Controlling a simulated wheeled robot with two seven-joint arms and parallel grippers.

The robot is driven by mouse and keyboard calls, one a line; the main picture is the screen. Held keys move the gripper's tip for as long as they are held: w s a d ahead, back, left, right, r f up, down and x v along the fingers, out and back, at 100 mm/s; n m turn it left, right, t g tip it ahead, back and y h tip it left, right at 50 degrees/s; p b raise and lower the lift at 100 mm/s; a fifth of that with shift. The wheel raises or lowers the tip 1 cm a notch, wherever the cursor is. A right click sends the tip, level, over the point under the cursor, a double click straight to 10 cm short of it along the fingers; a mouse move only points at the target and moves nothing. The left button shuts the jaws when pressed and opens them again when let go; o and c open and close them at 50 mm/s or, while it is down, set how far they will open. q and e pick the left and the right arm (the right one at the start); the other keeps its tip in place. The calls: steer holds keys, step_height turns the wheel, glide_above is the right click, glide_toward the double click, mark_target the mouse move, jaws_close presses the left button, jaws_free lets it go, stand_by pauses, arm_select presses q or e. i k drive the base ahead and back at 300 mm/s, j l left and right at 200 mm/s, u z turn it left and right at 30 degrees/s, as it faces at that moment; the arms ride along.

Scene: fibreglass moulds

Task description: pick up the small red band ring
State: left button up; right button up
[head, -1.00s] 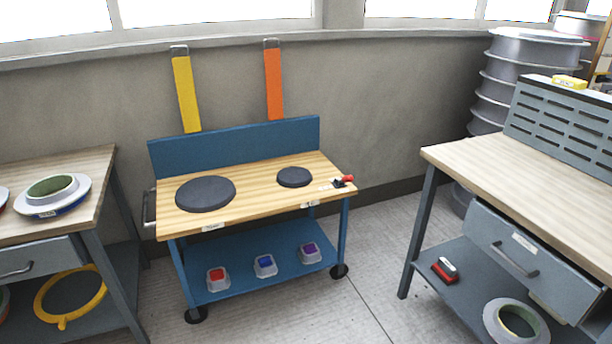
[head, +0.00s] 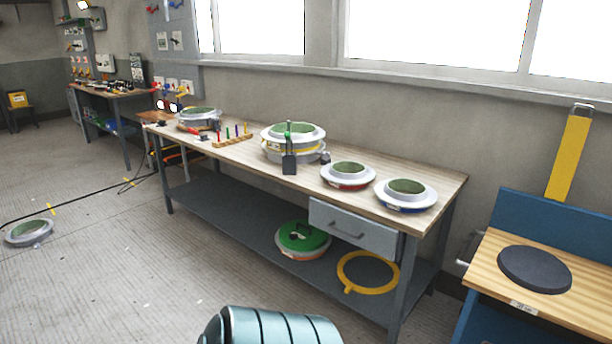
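The small red band ring (head: 348,175) is a pale grey flanged ring with a green inside and a red band low on its side. It lies flat on the wooden top of the long workbench (head: 240,150), in the right half of the head view. A similar ring with a blue band (head: 406,195) lies just to its right, close to the bench's right end. A larger ring with a yellow band (head: 293,142) stands to its left. Neither of my grippers is in view.
A dark paddle with a green handle (head: 289,155) stands against the larger ring. A peg rack (head: 232,138) is further left. The lower shelf holds a green-topped ring (head: 302,240) and a yellow hoop (head: 368,272). A blue cart (head: 500,270) stands at right.

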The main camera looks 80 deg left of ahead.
mark_target(335, 175)
steer(key=u, duration=2.3)
steer(key=i+l, duration=0.35)
steer(key=i, duration=0.2)
steer(key=i+l, duration=0.35)
steer(key=i, duration=0.2)
steer(key=i+l, duration=0.35)
steer(key=i, duration=0.15)
steer(key=i+l, duration=0.35)
steer(key=i, duration=0.2)
